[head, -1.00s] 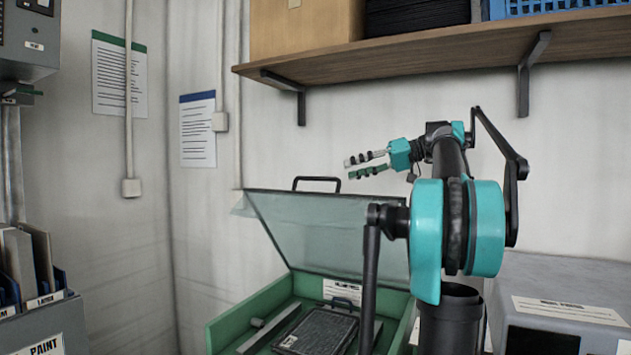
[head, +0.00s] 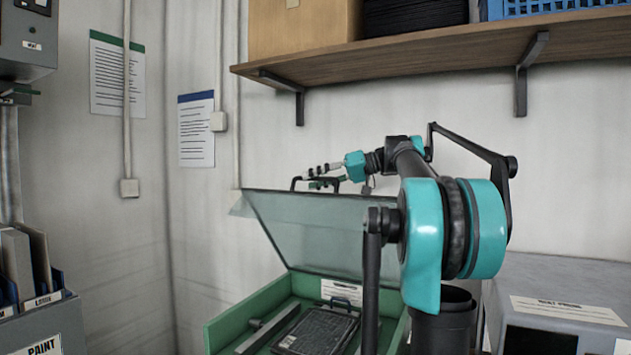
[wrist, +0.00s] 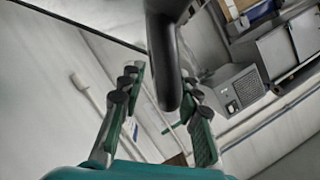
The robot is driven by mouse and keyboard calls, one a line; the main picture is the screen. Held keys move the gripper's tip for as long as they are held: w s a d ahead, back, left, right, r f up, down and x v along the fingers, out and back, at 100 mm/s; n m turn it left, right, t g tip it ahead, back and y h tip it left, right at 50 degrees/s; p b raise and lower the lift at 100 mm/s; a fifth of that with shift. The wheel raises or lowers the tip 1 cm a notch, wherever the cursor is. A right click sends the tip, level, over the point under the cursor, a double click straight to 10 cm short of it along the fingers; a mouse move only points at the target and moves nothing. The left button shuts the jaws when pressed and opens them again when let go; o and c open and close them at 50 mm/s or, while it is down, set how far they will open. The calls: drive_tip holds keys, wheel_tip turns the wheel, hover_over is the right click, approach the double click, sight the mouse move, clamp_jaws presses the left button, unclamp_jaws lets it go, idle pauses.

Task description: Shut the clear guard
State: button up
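The clear guard (head: 315,235) stands tilted open, hinged at the back of the green tray box (head: 235,320). Its black handle (head: 294,183) rises from its top edge and is partly hidden by my gripper (head: 318,176). In the wrist view, the thick dark bar of the handle (wrist: 164,60) comes down between the two fingers of my gripper (wrist: 160,98). The fingers are apart, with a gap on the left side of the bar; the right finger is close to it, and I cannot tell whether they touch.
A black panel (head: 318,330) with a blue handle lies inside the box. A wooden shelf (head: 420,52) hangs above my arm. A grey machine (head: 560,290) stands at the right, and a grey bin (head: 45,325) at the left.

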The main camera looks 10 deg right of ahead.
sight(300, 214)
drive_tip(key=shift+c, duration=0.4)
clamp_jaws()
drive_tip(key=shift+s+a+f, duration=0.25)
drive_tip(key=shift+s, duration=0.1)
drive_tip(key=s+a+f, duration=0.1)
drive_tip(key=s+f, duration=0.1)
drive_tip(key=s+a+f+n, duration=0.1)
drive_tip(key=s+a+f, duration=0.1)
drive_tip(key=s+a+f+n+t+h, duration=0.1)
drive_tip(key=s+f, duration=0.1)
drive_tip(key=shift+s+a+f, duration=0.3)
drive_tip(key=shift+a+f, duration=0.05)
drive_tip(key=shift+a, duration=0.05)
drive_tip(key=s+a+f+n+t+h, duration=0.1)
drive_tip(key=s+a+f, duration=0.1)
drive_tip(key=f, duration=0.8)
drive_tip(key=s+a+f+n+t, duration=0.1)
drive_tip(key=s+a+f+n, duration=0.1)
drive_tip(key=s+f, duration=0.3)
drive_tip(key=s+a+f+n+t+h, duration=0.1)
drive_tip(key=s+a+f+n, duration=0.1)
drive_tip(key=f, duration=1.2)
drive_tip(key=shift+s+a+f+h, duration=0.35)
drive_tip(key=shift+s+a, duration=0.45)
drive_tip(key=shift+s, duration=0.15)
